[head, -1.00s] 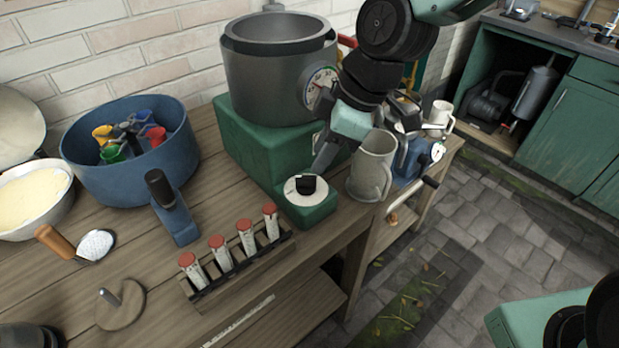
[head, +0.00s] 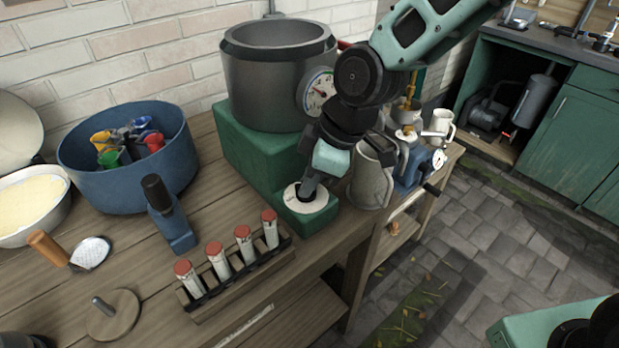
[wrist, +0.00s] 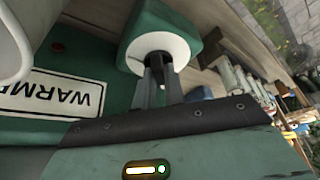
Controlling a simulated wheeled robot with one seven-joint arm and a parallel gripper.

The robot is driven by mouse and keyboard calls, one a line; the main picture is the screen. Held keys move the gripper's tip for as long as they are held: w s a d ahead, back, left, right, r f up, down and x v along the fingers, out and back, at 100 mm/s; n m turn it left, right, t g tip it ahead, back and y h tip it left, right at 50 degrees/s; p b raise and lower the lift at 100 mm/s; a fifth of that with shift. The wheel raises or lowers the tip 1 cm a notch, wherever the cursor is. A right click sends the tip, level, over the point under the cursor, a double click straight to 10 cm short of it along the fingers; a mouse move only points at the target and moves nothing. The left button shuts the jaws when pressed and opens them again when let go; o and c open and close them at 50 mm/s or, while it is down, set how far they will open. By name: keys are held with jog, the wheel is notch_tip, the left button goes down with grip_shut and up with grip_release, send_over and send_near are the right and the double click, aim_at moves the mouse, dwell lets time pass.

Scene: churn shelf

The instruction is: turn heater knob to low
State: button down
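The heater's dark knob (wrist: 157,57) sits in the middle of a round white dial (head: 303,211) on a small green box (head: 318,223) at the heater's front. The dial also shows in the wrist view (wrist: 135,53). My gripper (head: 307,190) is over the dial with its fingertips at the knob. In the head view the gripper hides most of the knob. In the wrist view the two fingers (wrist: 158,78) are close together with a narrow gap, at the knob. I cannot tell whether they press on it. The knob's pointing direction and any dial marks are not readable.
A grey pot (head: 262,85) with a gauge (head: 319,92) stands on the green heater body (head: 255,150). A grey jug (head: 371,183) is close to the right of my gripper. A rack of red-capped tubes (head: 240,280) is in front. A label (wrist: 68,93) lies beside the dial.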

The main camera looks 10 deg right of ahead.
jog(key=shift+m+b, duration=0.3)
jog(key=m+b, duration=0.1)
jog(key=m+t+b, duration=0.1)
jog(key=m+b, duration=0.1)
jog(key=m+t+b, duration=0.1)
jog(key=shift+s+a+f+h+b, duration=0.15)
jog(key=shift+f+h+b, duration=0.15)
jog(key=shift+h, duration=0.1)
jog(key=m+b, duration=0.2)
jog(key=b, duration=0.1)
jog(key=shift+r+t+h, duration=0.1)
jog(key=shift+t+h, duration=0.2)
jog(key=shift+r+m+b, duration=0.15)
jog(key=shift+m+b, duration=0.8)
jog(key=shift+m, duration=0.05)
jog(key=shift+r+h, duration=0.1)
jog(key=shift+h, duration=0.2)
jog(key=c, duration=1.5)
grip_release()
jog(key=shift+o, duration=0.2)
